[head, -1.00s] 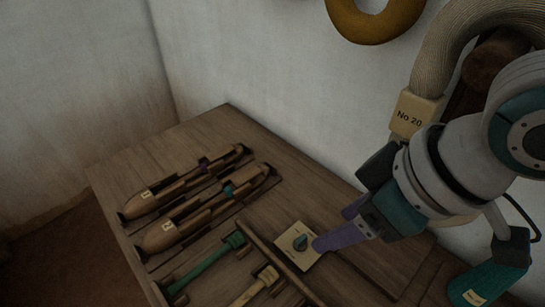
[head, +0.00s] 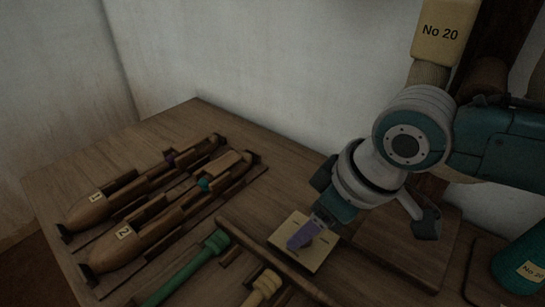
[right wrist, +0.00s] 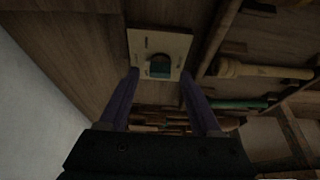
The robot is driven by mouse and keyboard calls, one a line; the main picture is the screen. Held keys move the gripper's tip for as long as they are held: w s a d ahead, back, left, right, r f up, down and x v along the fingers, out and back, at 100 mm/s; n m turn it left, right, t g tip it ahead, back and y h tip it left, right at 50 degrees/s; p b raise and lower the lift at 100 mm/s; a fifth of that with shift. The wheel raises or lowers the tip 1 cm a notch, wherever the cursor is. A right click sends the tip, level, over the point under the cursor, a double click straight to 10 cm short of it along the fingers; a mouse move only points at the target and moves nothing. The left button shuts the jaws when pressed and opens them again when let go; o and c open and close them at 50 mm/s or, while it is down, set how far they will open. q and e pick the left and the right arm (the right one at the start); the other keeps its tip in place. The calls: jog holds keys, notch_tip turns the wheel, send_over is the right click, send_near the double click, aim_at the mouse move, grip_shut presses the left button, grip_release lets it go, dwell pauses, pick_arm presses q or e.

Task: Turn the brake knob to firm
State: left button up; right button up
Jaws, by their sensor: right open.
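The plate lies on the wooden table. My right gripper (head: 300,242) is open and reaches down over the plate. In the right wrist view its two purple fingers (right wrist: 160,73) stand to either side of the knob, with gaps visible. I cannot tell whether either finger touches it. In the head view the fingers hide the knob. Marks on the plate are too small to read. My left gripper is not in view.
Wooden shuttles numbered 1 (head: 97,198) and 2 (head: 124,232) lie at the left. A wooden bar (head: 262,252), a green bobbin (head: 180,272) and a cream bobbin (head: 262,287) are near the plate. A teal cone (head: 522,262) stands at the right.

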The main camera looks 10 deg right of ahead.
jog(key=shift+w+a+f, duration=0.15)
jog(key=shift+f, duration=0.3)
jog(key=shift+c, duration=0.2)
grip_shut()
